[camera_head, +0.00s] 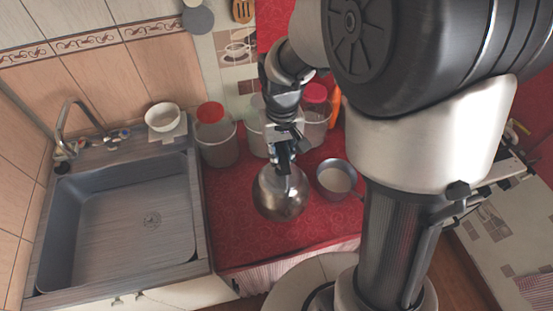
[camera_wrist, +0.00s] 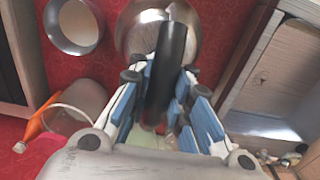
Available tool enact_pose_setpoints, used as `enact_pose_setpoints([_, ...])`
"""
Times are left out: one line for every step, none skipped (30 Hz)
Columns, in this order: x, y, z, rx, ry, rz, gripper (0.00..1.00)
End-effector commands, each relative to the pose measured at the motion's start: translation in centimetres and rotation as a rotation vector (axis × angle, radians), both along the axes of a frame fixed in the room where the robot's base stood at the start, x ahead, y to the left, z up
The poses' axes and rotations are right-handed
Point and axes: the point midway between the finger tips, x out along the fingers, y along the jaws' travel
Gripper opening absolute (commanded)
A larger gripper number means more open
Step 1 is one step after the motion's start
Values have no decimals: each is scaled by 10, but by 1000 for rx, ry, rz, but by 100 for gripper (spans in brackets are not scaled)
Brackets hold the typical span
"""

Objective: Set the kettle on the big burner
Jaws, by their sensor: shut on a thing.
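I cannot tell whether the kettle's bottom touches the counter. The big burner cannot be made out; my arm covers much of the right side in the head view.
Red counter (camera_head: 235,225) is bare in front.

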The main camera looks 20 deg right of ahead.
Motion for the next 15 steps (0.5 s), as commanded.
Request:
enact_pose_setpoints([0,0,-14,0,3,0,0])
enact_pose_setpoints([0,0,-19,0,1,0,0])
enact_pose_setpoints([0,0,-26,0,1,0,0])
enact_pose_setpoints([0,0,-30,0,0,0,0])
enact_pose_setpoints([0,0,-34,0,-1,0,0])
enact_pose_setpoints([1,0,-38,0,-1,0,0])
enact_pose_setpoints([1,0,-40,0,-2,0,0])
enact_pose_setpoints([1,0,-42,0,-2,0,0])
enact_pose_setpoints([1,0,-43,0,-3,0,0])
enact_pose_setpoints([1,0,-44,0,-3,0,0])
enact_pose_setpoints([1,0,-45,0,-3,0,0])
enact_pose_setpoints([1,0,-47,0,-2,0,0])
enact_pose_setpoints([1,0,-49,0,-2,0,0])
enact_pose_setpoints([1,0,-51,0,-1,0,0])
enact_pose_setpoints([0,0,-55,0,-1,0,0])
